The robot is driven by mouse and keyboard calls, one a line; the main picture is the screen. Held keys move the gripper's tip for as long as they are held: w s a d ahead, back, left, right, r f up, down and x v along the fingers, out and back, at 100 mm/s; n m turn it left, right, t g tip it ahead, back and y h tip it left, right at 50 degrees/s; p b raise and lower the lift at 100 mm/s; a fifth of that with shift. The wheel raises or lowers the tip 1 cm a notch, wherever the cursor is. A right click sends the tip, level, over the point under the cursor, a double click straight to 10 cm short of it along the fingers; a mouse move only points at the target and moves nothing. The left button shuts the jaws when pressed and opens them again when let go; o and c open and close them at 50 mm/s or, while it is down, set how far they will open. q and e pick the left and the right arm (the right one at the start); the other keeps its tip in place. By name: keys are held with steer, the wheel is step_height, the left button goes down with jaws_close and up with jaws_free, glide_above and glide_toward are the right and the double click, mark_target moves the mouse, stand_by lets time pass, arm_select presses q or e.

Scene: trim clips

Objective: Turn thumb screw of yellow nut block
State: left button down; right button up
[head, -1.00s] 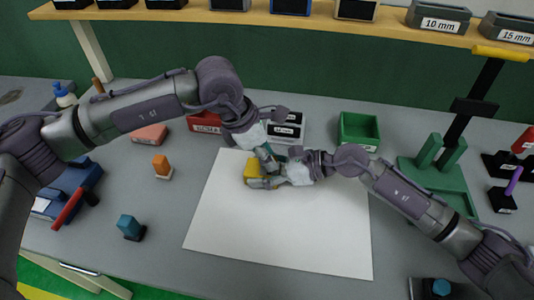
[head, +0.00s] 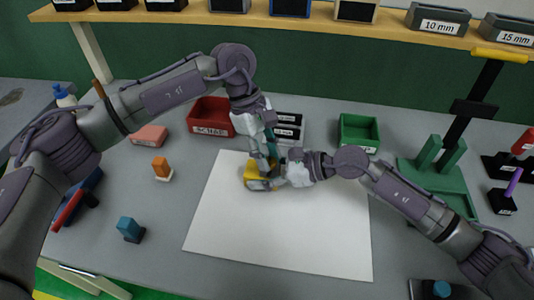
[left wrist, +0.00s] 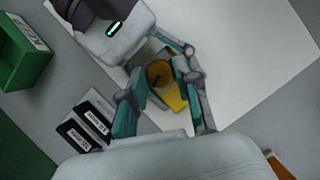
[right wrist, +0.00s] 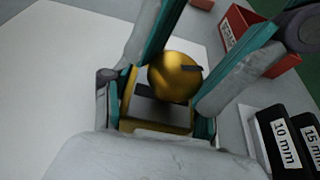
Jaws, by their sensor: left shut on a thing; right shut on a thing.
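The yellow nut block (head: 254,174) is over the white sheet in the head view, partly hidden by both grippers. Its body (right wrist: 150,116) and round golden thumb screw (right wrist: 175,77), with a dark bar at its side, show in the right wrist view. The screw also shows in the left wrist view (left wrist: 159,73). My right gripper (right wrist: 160,112) is shut on the block's body, coming from the right. My left gripper (head: 265,166) comes from above, its teal fingers (left wrist: 160,88) on either side of the screw, shut on it.
A white sheet (head: 300,235) lies on the grey table. Behind are a red scrap bin (head: 210,117), black labelled boxes (head: 287,132) and a green bin (head: 358,132). A green stand (head: 440,185) is at right. Orange (head: 162,168) and blue (head: 130,228) pieces stand left.

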arm_select(q)
steer(key=shift+d+m+g+y, duration=0.15)
steer(key=shift+m+g+y, duration=0.3)
steer(key=shift+m, duration=1.15)
arm_select(e)
steer(key=shift+f, duration=0.1)
arm_select(q)
steer(key=c, duration=0.8)
jaws_free()
